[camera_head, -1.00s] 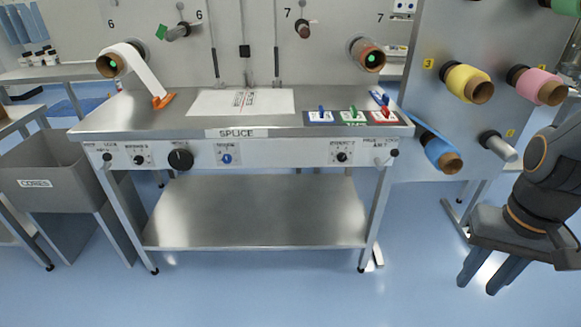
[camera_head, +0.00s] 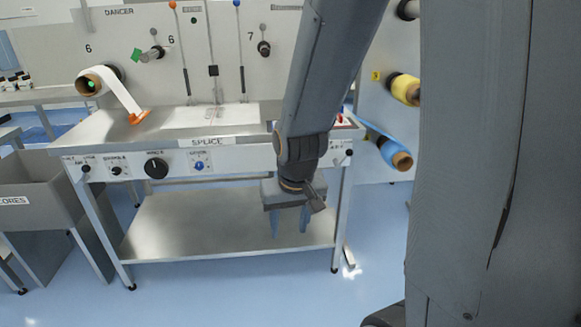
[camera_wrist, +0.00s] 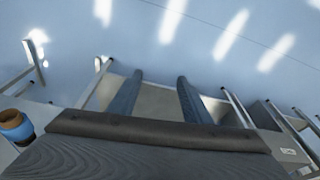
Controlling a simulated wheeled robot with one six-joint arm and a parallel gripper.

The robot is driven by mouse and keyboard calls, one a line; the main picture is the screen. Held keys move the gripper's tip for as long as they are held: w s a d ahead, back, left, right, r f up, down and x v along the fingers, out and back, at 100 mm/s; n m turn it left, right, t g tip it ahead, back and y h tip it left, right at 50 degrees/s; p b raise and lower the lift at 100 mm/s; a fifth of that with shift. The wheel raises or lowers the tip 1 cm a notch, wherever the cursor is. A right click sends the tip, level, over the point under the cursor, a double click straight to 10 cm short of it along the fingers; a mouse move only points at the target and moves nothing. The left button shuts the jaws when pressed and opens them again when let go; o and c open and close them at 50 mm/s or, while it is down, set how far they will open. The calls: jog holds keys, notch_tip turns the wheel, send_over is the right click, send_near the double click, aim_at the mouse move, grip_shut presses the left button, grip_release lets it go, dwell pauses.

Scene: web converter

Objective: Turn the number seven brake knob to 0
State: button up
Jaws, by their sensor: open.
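My gripper (camera_head: 289,226) hangs in front of the right part of the splice bench, below its front panel, fingers pointing down. It is open and empty; the wrist view shows its two parallel fingers (camera_wrist: 160,76) apart with nothing between them. A similar small black knob (camera_head: 116,170) shows at the panel's left. The wrist view shows no knob.
The panel also has a large black knob (camera_head: 156,168) and a blue knob (camera_head: 199,166). A lower shelf (camera_head: 190,225) lies beneath. A grey cores bin (camera_head: 40,165) stands left; blue (camera_head: 385,148) and yellow (camera_head: 404,90) rolls are right. The floor in front is clear.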

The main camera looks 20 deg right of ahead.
jog(key=w+d+f+m+t+h+b, duration=0.1)
jog(key=w+d+t, duration=0.4)
jog(key=w, duration=0.7)
jog(key=w+d+f+m+t+h+b, duration=0.2)
jog(key=w+d+f+m+t, duration=0.2)
jog(key=w+d, duration=0.5)
jog(key=w+d+f+m+t+h+b, duration=0.1)
jog(key=w+d+m+t, duration=0.4)
jog(key=w, duration=1)
jog(key=d+f+b, duration=0.1)
jog(key=d+f, duration=0.1)
jog(key=d, duration=0.1)
jog(key=shift+w+t+h, duration=0.2)
jog(key=shift+t+h, duration=0.2)
jog(key=c, duration=1)
